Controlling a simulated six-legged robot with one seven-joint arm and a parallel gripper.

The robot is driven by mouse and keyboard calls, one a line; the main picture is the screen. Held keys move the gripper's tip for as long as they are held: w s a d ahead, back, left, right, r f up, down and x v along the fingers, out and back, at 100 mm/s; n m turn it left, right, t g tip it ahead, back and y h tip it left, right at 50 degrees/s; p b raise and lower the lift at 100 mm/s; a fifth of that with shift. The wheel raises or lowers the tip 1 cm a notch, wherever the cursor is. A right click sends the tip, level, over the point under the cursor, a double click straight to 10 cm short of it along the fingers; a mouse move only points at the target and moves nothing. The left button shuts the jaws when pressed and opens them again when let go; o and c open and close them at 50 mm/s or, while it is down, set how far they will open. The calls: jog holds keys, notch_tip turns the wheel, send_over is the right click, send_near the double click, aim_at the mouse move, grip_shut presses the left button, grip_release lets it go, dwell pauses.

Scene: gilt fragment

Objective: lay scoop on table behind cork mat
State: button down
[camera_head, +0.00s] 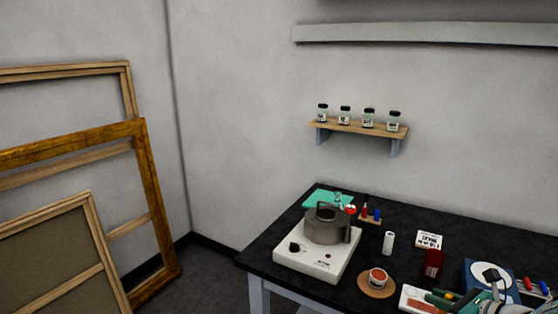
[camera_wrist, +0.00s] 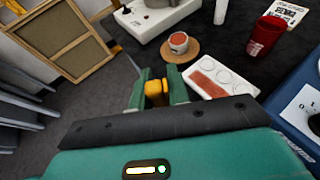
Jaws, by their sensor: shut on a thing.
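My gripper (camera_wrist: 157,87) has green fingers, shut on a yellow-orange piece, which I take to be the scoop (camera_wrist: 154,93). Only a short part of it shows; the rest is hidden by the gripper. In the head view my gripper (camera_head: 444,298) is at the lower right edge, near the white palette, with a bit of yellow-orange between its fingers. The round cork mat (camera_head: 391,287) lies on the black table (camera_head: 290,236) with a small red-topped pot (camera_head: 377,277) on it. The mat also shows in the wrist view (camera_wrist: 193,51), beyond the fingertips.
A white hot plate (camera_head: 298,262) bearing a dark pot (camera_head: 326,229) stands left of the mat. A white cylinder (camera_head: 388,243) and red cup (camera_head: 433,263) stand behind and right. A white palette (camera_head: 411,303) and blue box (camera_head: 476,270) lie rightward. Bare table shows between mat and cylinder.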

jog(key=w+a+f+n+g+y, duration=0.2)
jog(key=w+a+f+n, duration=0.15)
jog(key=a+f, duration=0.7)
jog(key=w+a+f+n+g+y, duration=0.3)
jog(key=a+f, duration=0.4)
jog(key=a, duration=0.7)
jog(key=w+r+m+t+h, duration=0.3)
jog(key=r+m+t+h, duration=0.2)
jog(key=r, duration=0.6)
jog(key=m+h, duration=0.2)
jog(key=m, duration=0.1)
jog(key=shift+w+r+t, duration=0.15)
jog(key=shift+r+t, duration=0.2)
jog(key=shift+t, duration=0.05)
jog(key=shift+a, duration=0.1)
